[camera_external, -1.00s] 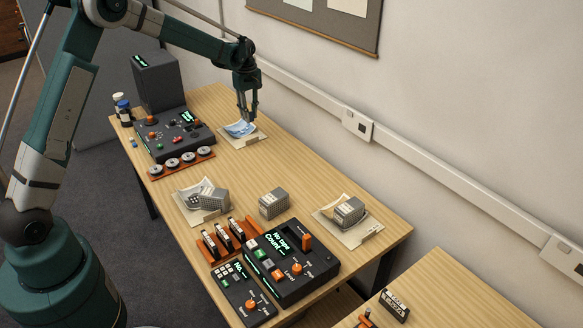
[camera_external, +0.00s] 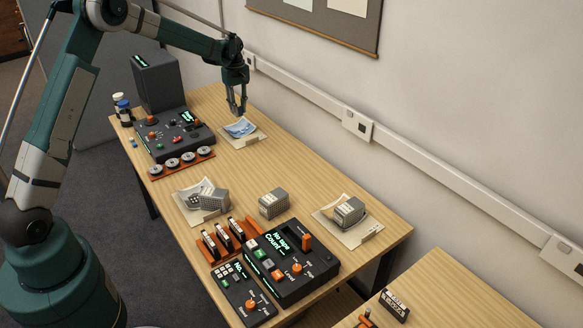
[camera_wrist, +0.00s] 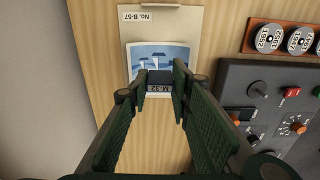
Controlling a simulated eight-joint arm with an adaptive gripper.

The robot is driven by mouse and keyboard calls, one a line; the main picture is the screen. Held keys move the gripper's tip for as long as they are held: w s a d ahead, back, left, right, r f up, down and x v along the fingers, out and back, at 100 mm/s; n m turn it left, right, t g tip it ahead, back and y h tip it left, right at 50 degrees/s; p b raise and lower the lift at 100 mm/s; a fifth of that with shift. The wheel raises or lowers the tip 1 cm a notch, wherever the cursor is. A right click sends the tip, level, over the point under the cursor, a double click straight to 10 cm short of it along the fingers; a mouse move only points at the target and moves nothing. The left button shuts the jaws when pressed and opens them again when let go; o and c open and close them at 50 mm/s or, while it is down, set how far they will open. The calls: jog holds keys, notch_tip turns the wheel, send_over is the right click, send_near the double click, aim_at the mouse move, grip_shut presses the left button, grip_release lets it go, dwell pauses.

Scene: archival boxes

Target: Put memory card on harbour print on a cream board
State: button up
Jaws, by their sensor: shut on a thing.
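My gripper (camera_wrist: 159,82) is shut on the memory card (camera_wrist: 159,77), a small dark card with a white label that reads upside down. The harbour print (camera_wrist: 150,58) is a blue picture with pale shapes, lying on a cream board (camera_wrist: 185,20) marked No. B-57. In the wrist view the card overlaps the print's near edge. In the external view my gripper (camera_external: 237,112) is just above the far-left part of the print (camera_external: 240,130) and its board (camera_external: 262,136). The card is too small to make out there, and its exact height is unclear.
A dark control console (camera_external: 170,135) and a rack of round reels (camera_external: 182,164) stand left of the board.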

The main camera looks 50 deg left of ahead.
jog(key=shift+f, duration=2.7)
jog(key=shift+f, duration=0.1)
jog(key=shift+f+b, duration=0.35)
jog(key=shift+f, duration=1.4)
jog(key=shift+f, duration=0.15)
jog(key=o, duration=0.7)
jog(key=shift+o, duration=0.4)
notch_tip(320, 180, up, 12)
jog(key=shift+r+p, duration=0.15)
jog(key=shift+p, duration=0.3)
